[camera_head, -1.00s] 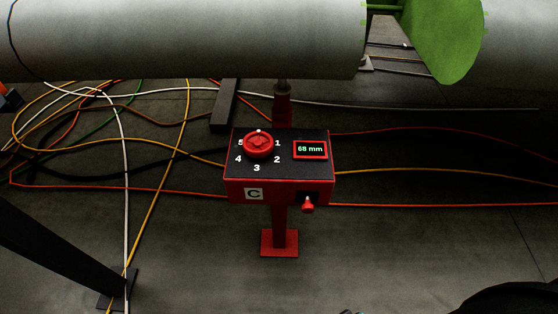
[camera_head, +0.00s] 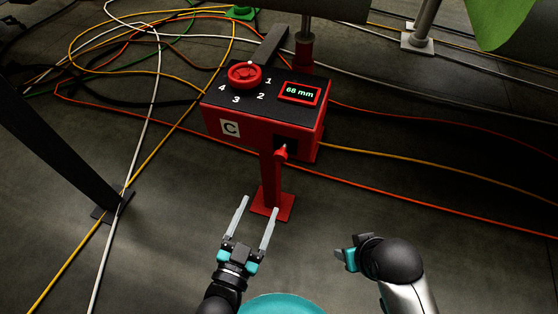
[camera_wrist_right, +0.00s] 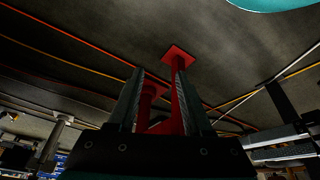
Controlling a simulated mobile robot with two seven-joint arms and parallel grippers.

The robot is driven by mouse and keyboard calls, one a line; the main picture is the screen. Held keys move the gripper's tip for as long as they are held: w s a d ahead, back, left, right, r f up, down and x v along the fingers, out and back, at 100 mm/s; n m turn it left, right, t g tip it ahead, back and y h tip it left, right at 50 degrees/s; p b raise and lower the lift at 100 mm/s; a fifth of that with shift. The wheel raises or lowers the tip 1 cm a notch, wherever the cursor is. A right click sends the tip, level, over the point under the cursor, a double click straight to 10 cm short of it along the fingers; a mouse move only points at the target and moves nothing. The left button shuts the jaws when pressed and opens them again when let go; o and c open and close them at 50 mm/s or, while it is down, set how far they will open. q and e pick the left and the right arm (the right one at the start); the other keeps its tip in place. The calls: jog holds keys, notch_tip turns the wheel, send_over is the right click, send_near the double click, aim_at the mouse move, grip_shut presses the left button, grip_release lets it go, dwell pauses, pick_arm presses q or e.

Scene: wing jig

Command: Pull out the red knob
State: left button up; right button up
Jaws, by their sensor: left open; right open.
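The red knob (camera_head: 281,156) sticks out from the front of the red control box (camera_head: 238,131), low on its right side. My left gripper (camera_head: 260,203) is open and empty, below and in front of the box in the head view, apart from the knob. My right gripper (camera_head: 340,256) is to the right and lower, also apart from the box. In the right wrist view its two fingers (camera_wrist_right: 160,83) stand open, with red parts of the box and its post showing between and behind them. I cannot make out the knob for sure there.
A red dial (camera_head: 245,75) with numbers and a display (camera_head: 299,93) reading 68 mm sit on the box's top. The box stands on a red post with a foot plate (camera_head: 272,205). Several cables lie across the floor. A dark leg (camera_head: 60,160) stands at left.

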pick_arm(q)
jog(key=b, duration=0.3)
send_near(280, 159)
jog(key=w, duration=0.2)
pick_arm(e)
notch_tip(280, 159, up, 5)
jog(key=t, duration=0.1)
pick_arm(q)
jog(key=x, duration=0.2)
jog(key=b+x, duration=0.1)
jog(key=x, duration=0.1)
jog(key=shift+d, duration=0.3)
jog(key=shift+b+x, duration=0.6)
jog(key=shift+x, duration=0.65)
jog(key=shift+b+x, duration=0.4)
jog(key=shift+x, duration=0.55)
pick_arm(e)
jog(key=w+a+t+y, duration=0.3)
jog(key=w+a+t, duration=0.2)
jog(key=a+t, duration=0.1)
jog(key=shift+w+a+n+y, duration=0.2)
jog(key=shift+a+n+y, duration=0.15)
jog(key=shift+a, duration=0.35)
pick_arm(q)
grip_shut()
